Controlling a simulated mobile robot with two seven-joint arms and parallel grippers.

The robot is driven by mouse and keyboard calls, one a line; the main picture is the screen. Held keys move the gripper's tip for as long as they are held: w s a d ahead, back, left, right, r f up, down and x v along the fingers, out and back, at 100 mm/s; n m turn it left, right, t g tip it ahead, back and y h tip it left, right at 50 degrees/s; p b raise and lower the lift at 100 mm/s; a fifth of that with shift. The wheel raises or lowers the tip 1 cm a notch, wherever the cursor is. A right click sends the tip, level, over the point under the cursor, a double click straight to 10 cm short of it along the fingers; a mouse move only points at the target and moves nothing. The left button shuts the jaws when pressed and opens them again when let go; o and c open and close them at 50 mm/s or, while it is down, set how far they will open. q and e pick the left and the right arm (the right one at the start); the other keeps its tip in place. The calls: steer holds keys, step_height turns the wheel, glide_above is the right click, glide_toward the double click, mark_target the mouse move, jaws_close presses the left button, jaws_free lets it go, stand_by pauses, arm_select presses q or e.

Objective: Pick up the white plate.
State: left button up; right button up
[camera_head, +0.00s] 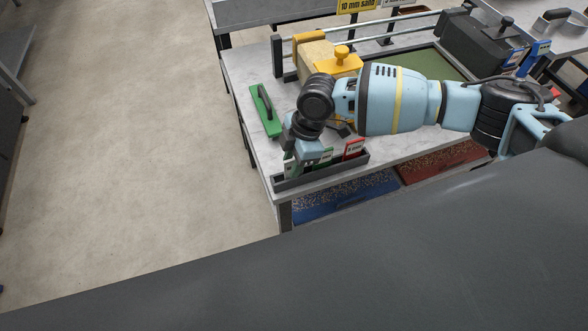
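My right arm reaches in from the right across the table. Its light-blue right gripper (308,158) points down at the near left corner of the table, over a narrow dark grey holder (322,176). Upright plates or cards stand in this holder. A red-and-white one (355,148) is at its right, and green-and-white ones (326,156) are beside the gripper. I cannot pick out a plain white plate for sure. My gripper's fingertips are hidden among the plates, so I cannot tell whether they are apart or closed on one. My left gripper is not in view.
A green tool with a dark handle (265,108) lies on the table's left edge. A yellow-knobbed block (340,60) and a black box (485,40) stand farther back. Blue (345,196) and red (440,164) trays sit below the table's front edge. The floor at left is clear.

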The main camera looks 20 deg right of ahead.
steer(key=shift+a+f, duration=0.1)
steer(key=shift+f, duration=0.55)
jaws_close()
steer(key=shift+r, duration=0.15)
step_height(320, 180, up, 10)
steer(key=shift+f, duration=0.1)
